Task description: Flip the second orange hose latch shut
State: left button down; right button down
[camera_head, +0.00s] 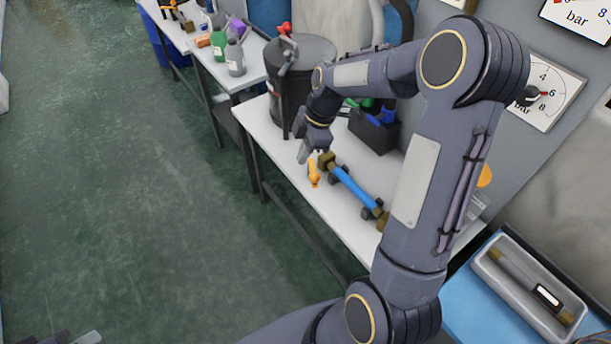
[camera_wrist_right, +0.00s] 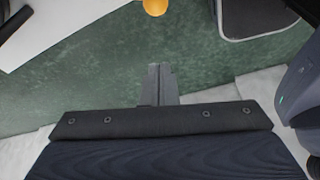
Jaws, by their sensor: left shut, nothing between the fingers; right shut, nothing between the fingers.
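An orange latch (camera_head: 314,174) stands at the near edge of the white table, beside the brass left end of a blue hose (camera_head: 354,188). My right gripper (camera_head: 302,155) is shut and empty, just above and left of this latch; I cannot tell whether it touches it. In the right wrist view its closed fingers (camera_wrist_right: 160,82) point toward an orange rounded part (camera_wrist_right: 155,6), cut off at the top edge. Another orange piece (camera_head: 484,176) shows partly behind my right arm; I cannot tell what it is. My left gripper (camera_head: 87,338) is shut, barely in view at the bottom left.
A dark cylindrical tank (camera_head: 292,90) stands behind the right gripper. A black box (camera_head: 374,132) with coloured handles stands behind the hose. A grey tray (camera_head: 494,277) on a blue surface lies at the right. Gauges hang on the wall. The green floor at left is clear.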

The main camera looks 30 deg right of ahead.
aim_at(313, 169)
notch_tip(313, 169, down, 9)
jog(key=p, duration=0.1)
jog(key=shift+d, duration=0.4)
jog(key=shift+s+r, duration=0.1)
jog(key=shift+s, duration=0.05)
dwell(0.5)
